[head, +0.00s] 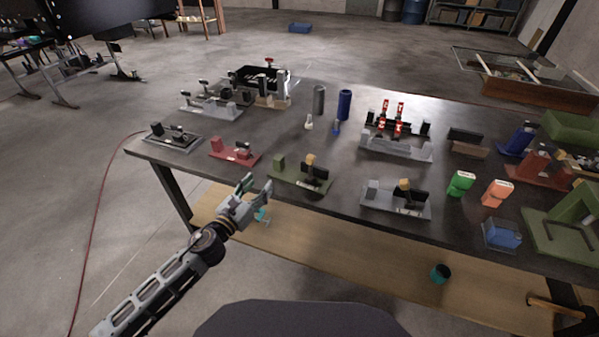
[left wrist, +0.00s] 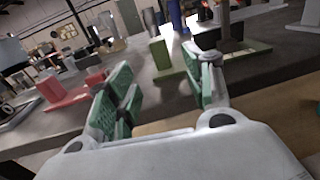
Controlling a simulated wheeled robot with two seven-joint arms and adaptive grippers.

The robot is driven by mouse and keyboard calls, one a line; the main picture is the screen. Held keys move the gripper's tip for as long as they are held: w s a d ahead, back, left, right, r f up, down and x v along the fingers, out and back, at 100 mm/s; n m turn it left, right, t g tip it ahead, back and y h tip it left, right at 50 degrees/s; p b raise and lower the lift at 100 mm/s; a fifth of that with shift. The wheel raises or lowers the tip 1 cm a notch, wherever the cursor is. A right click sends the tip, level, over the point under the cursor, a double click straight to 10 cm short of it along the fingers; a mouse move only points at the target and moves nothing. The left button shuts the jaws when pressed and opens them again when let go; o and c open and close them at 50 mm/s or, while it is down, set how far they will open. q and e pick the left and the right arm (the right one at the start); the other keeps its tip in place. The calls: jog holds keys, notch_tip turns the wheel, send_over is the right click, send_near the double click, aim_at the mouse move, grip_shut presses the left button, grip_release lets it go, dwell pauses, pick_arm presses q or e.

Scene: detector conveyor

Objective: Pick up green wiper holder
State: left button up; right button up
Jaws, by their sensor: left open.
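The green wiper holder (head: 290,178) looks like the low olive-green fixture near the front edge of the table. It has an upright green block at its left end and a black part with a tan piece on top. In the left wrist view its green block (left wrist: 160,52) shows beyond and between my fingers, with the green base (left wrist: 250,47) further right. My left gripper (head: 257,189) is open and empty, just in front of the table edge, left of the holder and apart from it. My right gripper is not in view.
A red fixture (head: 236,152) stands to the left of the green one, and a grey fixture (head: 395,203) to its right. A dark blue cylinder (head: 344,104) stands behind. A wooden lower shelf (head: 330,250) runs below the tabletop. The table is bare between the fixtures.

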aim_at(276, 164)
pick_arm(q)
jog(key=shift+w, duration=0.1)
jog(key=shift+p+x, duration=0.3)
jog(key=shift+x, duration=3.15)
jog(key=shift+w+d, duration=0.2)
jog(key=shift+w, duration=0.3)
jog(key=shift+w+d, duration=0.15)
jog(key=shift+w, duration=0.05)
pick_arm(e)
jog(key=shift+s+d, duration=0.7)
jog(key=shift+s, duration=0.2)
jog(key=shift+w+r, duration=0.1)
